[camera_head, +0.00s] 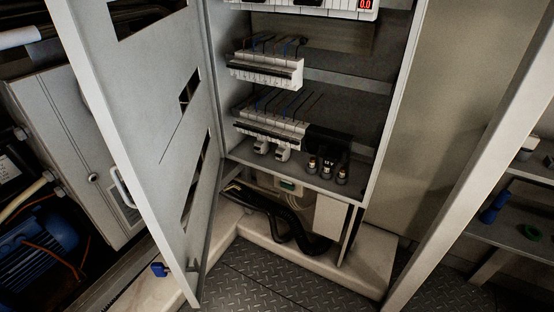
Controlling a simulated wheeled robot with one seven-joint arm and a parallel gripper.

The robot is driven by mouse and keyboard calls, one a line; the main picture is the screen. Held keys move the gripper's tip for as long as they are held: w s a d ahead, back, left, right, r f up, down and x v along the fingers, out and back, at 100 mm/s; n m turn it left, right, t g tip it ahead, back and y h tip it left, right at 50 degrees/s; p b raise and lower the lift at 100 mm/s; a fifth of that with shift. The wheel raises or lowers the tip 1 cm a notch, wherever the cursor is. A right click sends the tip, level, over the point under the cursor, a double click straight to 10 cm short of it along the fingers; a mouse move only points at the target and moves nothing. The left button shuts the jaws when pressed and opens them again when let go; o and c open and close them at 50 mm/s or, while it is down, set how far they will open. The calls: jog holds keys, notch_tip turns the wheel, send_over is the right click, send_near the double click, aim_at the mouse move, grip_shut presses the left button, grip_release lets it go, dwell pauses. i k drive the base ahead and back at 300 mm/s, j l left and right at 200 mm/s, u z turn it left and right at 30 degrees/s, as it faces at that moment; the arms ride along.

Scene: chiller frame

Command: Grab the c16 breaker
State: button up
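Two small white breaker-like modules stand apart from the rows on the cabinet's lower shelf (316,181): a left one (262,147) and a right one (283,153). A row of white breakers (270,126) is mounted just above them, and another row (265,70) is higher up. Markings are too small to read, so I cannot tell which one is the c16 breaker. My gripper is not in view.
The cabinet door (158,110) stands open at the left. Black fuse-like parts (327,168) stand right of the loose modules. Black cables (285,218) run below the shelf. A blue motor (38,255) is at far left, and shelving (510,200) at right.

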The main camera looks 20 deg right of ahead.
aim_at(283, 152)
jog(key=j+z, duration=0.15)
jog(key=z, duration=0.7)
jog(key=j+z, duration=0.35)
jog(key=j, duration=0.15)
jog(key=j+z, duration=0.35)
jog(key=j, duration=0.15)
jog(key=j+z, duration=0.3)
jog(key=j, duration=0.55)
jog(key=k+j, duration=0.15)
jog(key=j, duration=0.25)
jog(key=j+z, duration=0.1)
jog(key=j, duration=0.25)
jog(key=k, duration=0.05)
